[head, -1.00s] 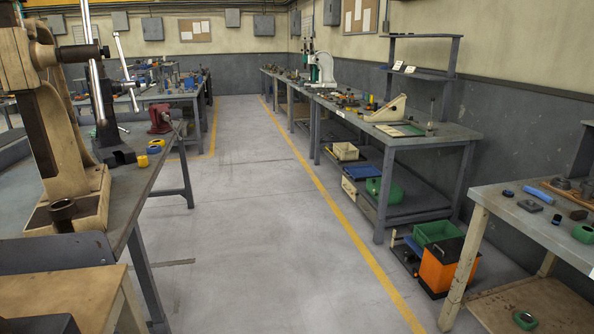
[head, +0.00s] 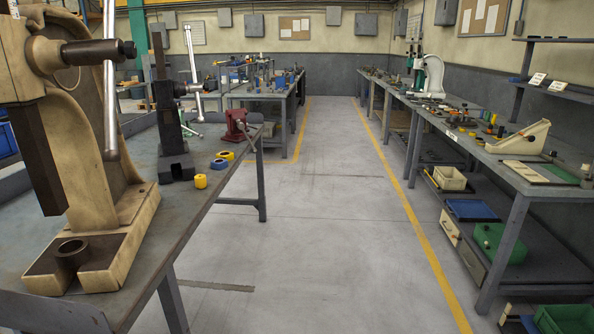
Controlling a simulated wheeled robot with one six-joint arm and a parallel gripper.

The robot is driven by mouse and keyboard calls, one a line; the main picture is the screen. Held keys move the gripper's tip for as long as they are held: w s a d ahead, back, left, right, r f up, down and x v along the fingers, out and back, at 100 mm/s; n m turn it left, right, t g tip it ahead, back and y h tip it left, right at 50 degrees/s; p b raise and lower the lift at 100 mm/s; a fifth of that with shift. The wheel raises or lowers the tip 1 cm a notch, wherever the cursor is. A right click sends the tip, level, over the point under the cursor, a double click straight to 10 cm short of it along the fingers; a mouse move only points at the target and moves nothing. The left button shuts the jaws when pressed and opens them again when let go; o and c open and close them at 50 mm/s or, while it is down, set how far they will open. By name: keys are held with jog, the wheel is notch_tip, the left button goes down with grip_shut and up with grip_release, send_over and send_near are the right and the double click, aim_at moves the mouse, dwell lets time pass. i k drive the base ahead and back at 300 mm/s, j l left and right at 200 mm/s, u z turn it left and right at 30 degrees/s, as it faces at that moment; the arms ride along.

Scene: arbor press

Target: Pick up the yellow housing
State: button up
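A small yellow cylinder-like piece (head: 201,181) stands near the right edge of the left workbench (head: 196,208). A second yellow piece (head: 226,155), low and round, lies farther back on the same bench, behind a blue piece (head: 218,164). I cannot tell for sure which yellow piece is the housing. My gripper is not in view.
A large beige arbor press (head: 125,205) stands on the near left bench. A dark press (head: 172,125) and a red vise (head: 236,124) stand behind it. The right bench (head: 490,155) holds many parts. The floor aisle (head: 325,220) between is clear.

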aim_at(231, 157)
jog(key=i+u, duration=0.15)
jog(key=i, duration=0.7)
jog(key=i+l+u, duration=0.2)
jog(key=i, duration=0.65)
jog(key=i+j+u, duration=0.1)
jog(key=i+j, duration=0.15)
jog(key=i, duration=0.2)
jog(key=i+j, duration=0.2)
jog(key=i, duration=0.25)
jog(key=i+j+u, duration=0.15)
jog(key=i, duration=0.35)
jog(key=i+j, duration=0.25)
jog(key=i, duration=0.2)
jog(key=u, duration=0.05)
